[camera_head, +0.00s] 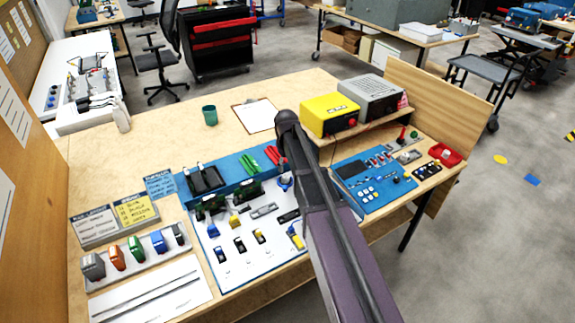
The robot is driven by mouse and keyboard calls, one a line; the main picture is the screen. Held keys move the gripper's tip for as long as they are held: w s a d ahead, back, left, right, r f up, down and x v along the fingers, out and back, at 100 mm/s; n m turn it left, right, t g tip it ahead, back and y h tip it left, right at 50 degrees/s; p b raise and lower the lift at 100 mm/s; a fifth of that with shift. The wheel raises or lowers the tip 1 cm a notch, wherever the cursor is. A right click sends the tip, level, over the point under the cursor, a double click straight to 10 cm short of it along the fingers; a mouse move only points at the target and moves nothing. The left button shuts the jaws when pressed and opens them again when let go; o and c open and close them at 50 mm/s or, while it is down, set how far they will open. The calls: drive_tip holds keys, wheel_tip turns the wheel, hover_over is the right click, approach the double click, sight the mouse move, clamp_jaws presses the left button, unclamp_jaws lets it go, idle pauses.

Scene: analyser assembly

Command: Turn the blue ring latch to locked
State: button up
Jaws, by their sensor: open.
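A small blue part (285,182) shows at the left edge of my arm, on the white fixture board (236,272). It may be the blue ring latch, but my arm partly covers that area and the part is too small to read its turn position. Another small blue piece (212,231) sits at the board's left side. My arm rises from the bottom right across the board. My gripper is not visible; the arm hides the space behind it.
Black and green clamps (250,190) and several small switches stand on the board. A blue panel (372,180) lies right of my arm. A yellow box (328,114) and a grey box (371,95) stand behind. A green cup (209,115) stands on the table's clear back left area.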

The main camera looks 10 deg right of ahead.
drive_tip(key=s+d+m+b, duration=0.1)
drive_tip(key=s+m, duration=0.4)
drive_tip(key=s, duration=1.8)
drive_tip(key=shift+s+d+f+m, duration=0.3)
drive_tip(key=shift+d+m, duration=0.1)
drive_tip(key=shift+d, duration=0.3)
idle(0.8)
